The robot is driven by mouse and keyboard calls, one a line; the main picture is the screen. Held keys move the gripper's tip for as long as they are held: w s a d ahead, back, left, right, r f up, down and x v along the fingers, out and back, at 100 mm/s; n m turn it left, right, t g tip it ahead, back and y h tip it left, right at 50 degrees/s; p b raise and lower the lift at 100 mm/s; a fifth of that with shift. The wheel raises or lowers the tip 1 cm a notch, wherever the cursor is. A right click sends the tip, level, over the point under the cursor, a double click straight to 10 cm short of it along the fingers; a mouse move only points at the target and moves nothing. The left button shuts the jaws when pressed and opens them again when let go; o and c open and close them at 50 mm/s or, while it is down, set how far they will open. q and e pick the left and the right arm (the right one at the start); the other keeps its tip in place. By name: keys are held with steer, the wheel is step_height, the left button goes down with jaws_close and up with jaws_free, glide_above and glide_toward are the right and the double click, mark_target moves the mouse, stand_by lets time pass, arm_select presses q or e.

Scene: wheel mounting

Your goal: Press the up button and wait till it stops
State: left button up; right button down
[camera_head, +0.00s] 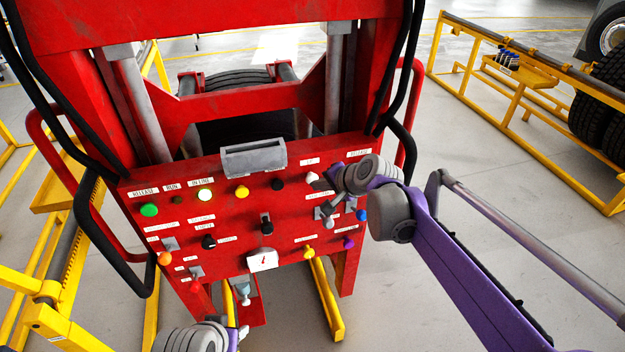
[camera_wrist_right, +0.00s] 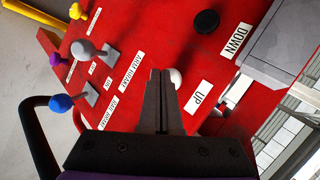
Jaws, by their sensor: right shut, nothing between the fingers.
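The red machine's control panel (camera_head: 225,235) fills the middle of the head view. The white button (camera_wrist_right: 176,77) is beside the "UP" label (camera_wrist_right: 205,95) in the right wrist view. It also shows near the panel's right side in the head view (camera_head: 312,177). My right gripper (camera_wrist_right: 160,74) is shut and empty, its fingertips right at the white button and partly covering it. I cannot tell whether they touch or press it. The black button (camera_wrist_right: 206,21) is by the "DOWN" label (camera_wrist_right: 236,40). Part of my left arm shows at the bottom of the head view; its fingers are not clear.
Other controls surround the white button: a blue knob (camera_head: 362,215), a purple knob (camera_head: 348,243) and grey levers. A grey box (camera_head: 253,158) sits at the panel's top. A tyre (camera_head: 235,82) is behind the machine. Yellow rails (camera_head: 520,100) stand right; the floor between is clear.

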steer(key=shift+w+a, duration=0.15)
steer(key=shift+w, duration=0.4)
stand_by(0.5)
steer(key=shift+s, duration=0.1)
steer(key=shift+s+d, duration=0.35)
steer(key=shift+s, duration=0.55)
steer(key=shift+s, duration=0.1)
